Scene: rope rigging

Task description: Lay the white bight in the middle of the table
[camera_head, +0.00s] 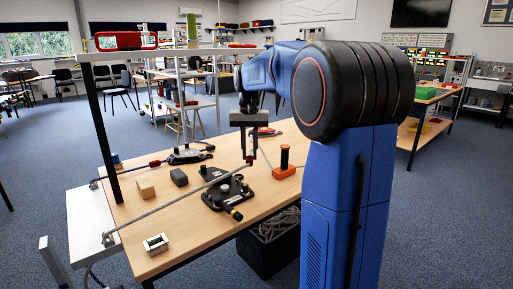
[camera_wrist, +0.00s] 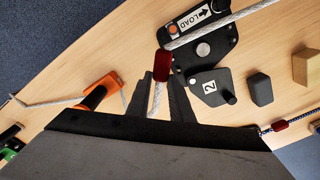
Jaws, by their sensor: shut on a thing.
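The white rope (camera_head: 165,205) runs from a fitting at the table's left end, past the black rope device (camera_head: 225,192), up to my gripper (camera_head: 249,158). In the wrist view my gripper (camera_wrist: 161,82) has its two dark fingers on either side of the white rope (camera_wrist: 156,98), shut on it. A red sleeve (camera_wrist: 163,63) sits on the rope just beyond the fingertips, beside the device marked LOAD (camera_wrist: 200,45). My gripper is over the table (camera_head: 190,225), near the device and the orange-based black post (camera_head: 285,165). The bight's exact shape is partly hidden by the fingers.
A wooden block (camera_head: 146,188), a dark block (camera_head: 179,177) and a small metal-framed piece (camera_head: 156,243) sit on the table's left part. A grey-and-black tool (camera_head: 190,155) lies toward the back. A black bin (camera_head: 268,245) of rope stands by the front edge. A shelf (camera_head: 170,52) overhangs the table.

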